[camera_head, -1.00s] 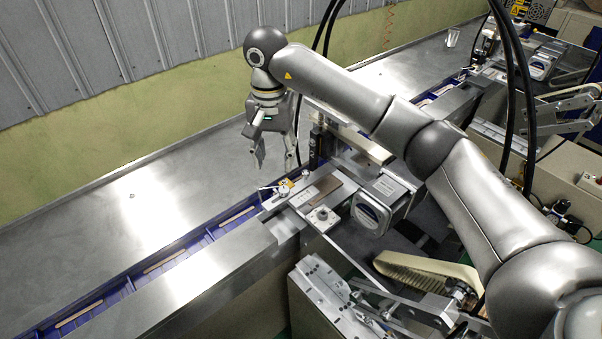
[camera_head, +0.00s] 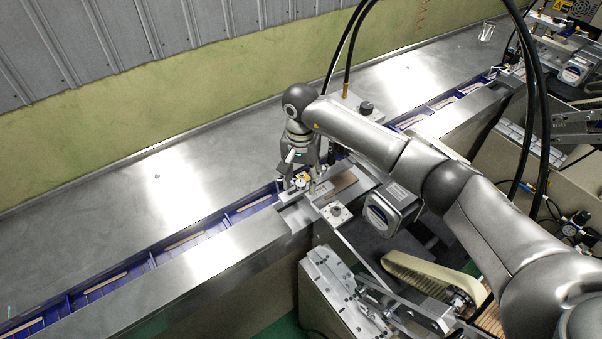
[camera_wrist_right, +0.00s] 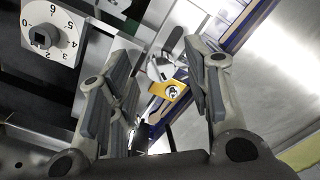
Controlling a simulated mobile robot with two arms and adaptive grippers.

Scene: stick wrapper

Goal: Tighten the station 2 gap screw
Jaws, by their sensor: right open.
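A small silver screw (camera_wrist_right: 172,91) sits on a yellow bracket (camera_wrist_right: 160,103) in the right wrist view; I take it for the gap screw. A silver rounded part (camera_wrist_right: 160,68) is just beyond it. My right gripper (camera_wrist_right: 158,78) is open, with one finger on each side of the screw and bracket and no contact that I can make out. In the head view my right gripper (camera_head: 300,178) is low over the near station by the blue channel, and its fingers largely hide the screw area. My left gripper is out of view.
A numbered dial (camera_wrist_right: 45,37) is at the wrist view's upper left; it also shows in the head view (camera_head: 336,212). A grey box (camera_head: 390,207) stands right of the gripper. The blue channel (camera_head: 185,241) holds wooden sticks.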

